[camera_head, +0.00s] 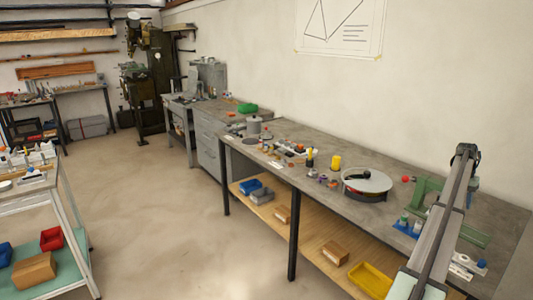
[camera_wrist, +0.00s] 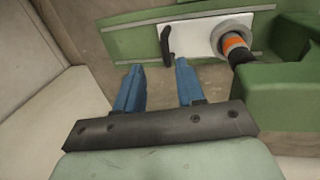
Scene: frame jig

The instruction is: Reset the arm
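My gripper (camera_wrist: 157,70) shows in the wrist view with its two blue fingers apart and nothing between them. Beyond the fingertips is a green frame jig (camera_wrist: 120,38) carrying a white plate (camera_wrist: 195,38). A black curved handle (camera_wrist: 167,45) lies on the plate just past the fingertips, apart from them as far as I can tell. A dark cylinder with an orange band (camera_wrist: 236,46) is right of the fingers. In the head view the green jig (camera_head: 425,190) stands at the right end of the bench, partly behind my grey arm; the gripper cannot be made out clearly there.
The grey bench (camera_head: 320,150) runs along the wall. It holds a round turntable (camera_head: 367,182), a yellow cylinder (camera_head: 336,162) and several small parts. A red ball (camera_head: 405,179) shows by the jig. A green block (camera_wrist: 285,90) is close right of my gripper in the wrist view.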

